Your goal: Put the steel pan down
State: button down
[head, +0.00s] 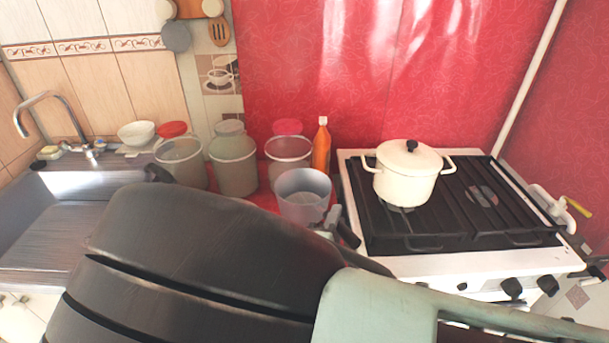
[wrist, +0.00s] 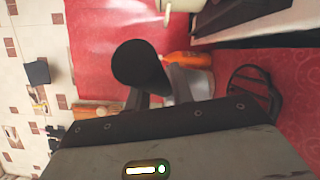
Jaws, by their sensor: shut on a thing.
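The steel pan (head: 303,194) is a grey, open-topped vessel, upright, in front of the buckets and left of the stove. My gripper (head: 333,222) is at its lower right side and is shut on it; my own dark arm hides part of the contact. In the wrist view, the pan's grey side (wrist: 190,82) shows beyond my gripper (wrist: 150,97), partly covered by a dark round part I cannot identify. The pan's base is hidden, so I cannot tell whether it touches the red counter.
A white stove (head: 420,266) with a cream lidded pot (head: 405,184) stands right. An orange bottle (head: 321,150) is behind the pan. Lidded buckets (head: 233,165) crowd the back of the counter. A sink (head: 60,230) is left. Little free counter shows around the pan.

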jog(key=shift+w+d, duration=0.1)
jog(key=shift+w, duration=0.15)
jog(key=shift+f+b, duration=0.3)
jog(key=shift+b, duration=0.1)
notch_tip(320, 180, down, 9)
jog(key=b, duration=0.8)
jog(key=shift+f, duration=0.1)
jog(key=c, duration=1.2)
grip_release()
jog(key=shift+f, duration=0.15)
